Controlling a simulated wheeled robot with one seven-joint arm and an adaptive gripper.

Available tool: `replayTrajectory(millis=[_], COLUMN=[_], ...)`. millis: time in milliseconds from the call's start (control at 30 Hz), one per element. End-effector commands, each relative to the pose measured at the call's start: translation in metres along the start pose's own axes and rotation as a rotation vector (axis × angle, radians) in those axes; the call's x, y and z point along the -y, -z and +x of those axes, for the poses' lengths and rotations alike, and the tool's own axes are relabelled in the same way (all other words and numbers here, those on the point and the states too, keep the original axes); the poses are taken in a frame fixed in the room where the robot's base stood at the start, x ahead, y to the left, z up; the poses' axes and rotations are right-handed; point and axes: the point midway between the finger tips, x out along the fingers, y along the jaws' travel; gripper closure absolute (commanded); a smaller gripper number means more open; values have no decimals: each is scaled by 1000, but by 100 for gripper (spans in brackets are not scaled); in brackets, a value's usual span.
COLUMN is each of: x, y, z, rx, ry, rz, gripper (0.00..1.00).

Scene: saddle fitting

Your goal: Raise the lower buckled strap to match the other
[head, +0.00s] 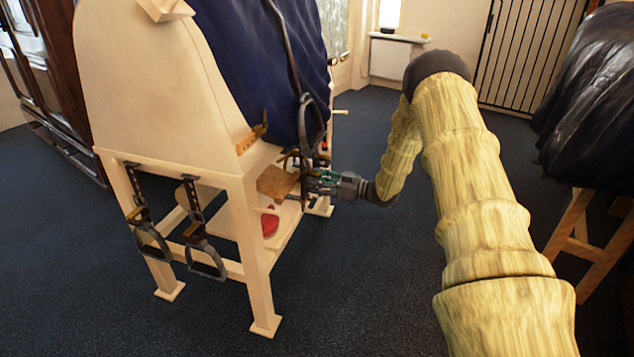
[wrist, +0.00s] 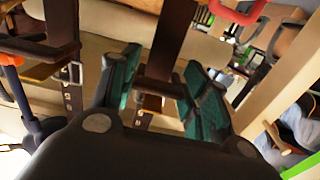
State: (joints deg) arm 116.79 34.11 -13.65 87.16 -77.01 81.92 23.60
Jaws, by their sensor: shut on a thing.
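My gripper (head: 318,182) is at the right side of the wooden stand, below the dark blue cover. In the wrist view its green-padded fingers (wrist: 153,88) are on either side of a dark brown strap (wrist: 171,42) and shut on it. A second dark strap (wrist: 64,30) with punched holes and a metal buckle (wrist: 75,72) hangs to the left, apart from the fingers. The lower part of the held strap is partly hidden by my gripper. In the head view these straps are small and partly covered, so I cannot tell which hangs lower.
The cream wooden stand (head: 250,235) has two more straps with stirrups (head: 205,260) at its near end. A brown block (head: 277,183) and a red item (head: 270,222) are close to my gripper.

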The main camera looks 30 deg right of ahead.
Motion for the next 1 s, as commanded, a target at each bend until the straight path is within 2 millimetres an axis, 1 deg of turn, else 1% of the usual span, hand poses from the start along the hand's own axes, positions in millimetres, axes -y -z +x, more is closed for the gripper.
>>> replayTrajectory(millis=[100,133,233,267,567,667,767,833,1000], x=[0,0,0,0,0,0,0,0,-1], y=[1,1,1,1,0,0,0,0,0], z=[0,0,0,0,0,-4,-13,-24,-56], rx=[-2,-2,-2,-2,-1,0,0,-1,-1], ry=[-1,-1,-1,0,0,-1,-1,-1,-2], rz=[-1,-1,-1,-1,0,0,0,0,0], gripper=[97,52,34,32,32,32,32,32,32])
